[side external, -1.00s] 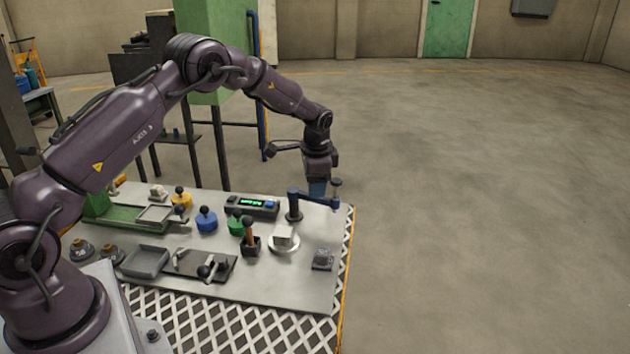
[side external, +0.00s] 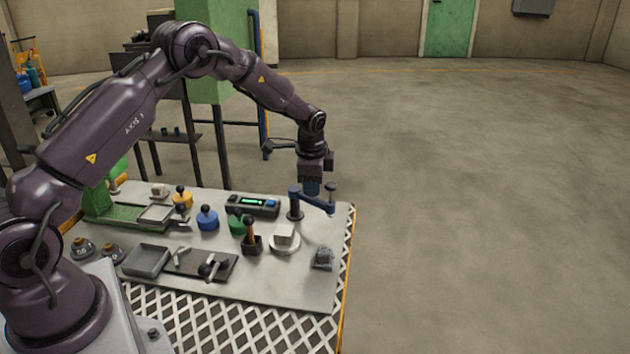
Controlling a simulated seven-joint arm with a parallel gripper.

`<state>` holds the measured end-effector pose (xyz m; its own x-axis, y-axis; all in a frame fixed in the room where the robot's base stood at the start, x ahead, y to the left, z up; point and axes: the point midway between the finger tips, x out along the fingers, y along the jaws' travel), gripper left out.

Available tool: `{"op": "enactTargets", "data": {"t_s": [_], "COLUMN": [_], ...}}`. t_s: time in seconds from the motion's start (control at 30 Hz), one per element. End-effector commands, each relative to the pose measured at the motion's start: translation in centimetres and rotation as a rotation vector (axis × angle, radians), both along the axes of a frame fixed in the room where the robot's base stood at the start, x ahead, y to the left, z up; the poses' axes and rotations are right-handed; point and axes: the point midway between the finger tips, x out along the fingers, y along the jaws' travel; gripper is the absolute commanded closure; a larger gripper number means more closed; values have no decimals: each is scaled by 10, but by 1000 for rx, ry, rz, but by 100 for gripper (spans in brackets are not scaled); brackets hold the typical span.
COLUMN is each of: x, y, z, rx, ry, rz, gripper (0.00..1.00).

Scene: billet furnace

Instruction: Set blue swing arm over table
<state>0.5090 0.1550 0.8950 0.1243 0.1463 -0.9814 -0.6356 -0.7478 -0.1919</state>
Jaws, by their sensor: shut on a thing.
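The blue swing arm (side external: 317,201) stands on a dark post (side external: 295,210) near the table's far right corner. It points right and toward the camera, and its end with an upright knob (side external: 331,190) is near the table's right edge. My gripper (side external: 312,188) is at the arm from above, shut on it, with the wrist right over it; the fingertips are small and partly hidden. The grey table (side external: 290,290) lies below, with a white block on a round white dish (side external: 284,240) in front of the post.
A dark display box (side external: 252,206) stands left of the post. A wooden-handled tool in a black holder (side external: 251,240) is left of the dish. A small grey block (side external: 322,258) is at the right. Blue (side external: 207,218) and yellow (side external: 182,198) knobbed weights stand further left.

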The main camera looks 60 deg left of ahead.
Motion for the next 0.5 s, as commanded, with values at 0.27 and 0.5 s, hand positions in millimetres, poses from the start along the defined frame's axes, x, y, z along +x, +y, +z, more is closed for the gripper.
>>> {"op": "enactTargets", "data": {"t_s": [0.27, 0.5], "x": [-16, -30], "y": [-1, 1], "z": [1, 1], "rx": [-2, -1], "ry": [0, 0], "rz": [-259, -486], "gripper": [100, 100]}}
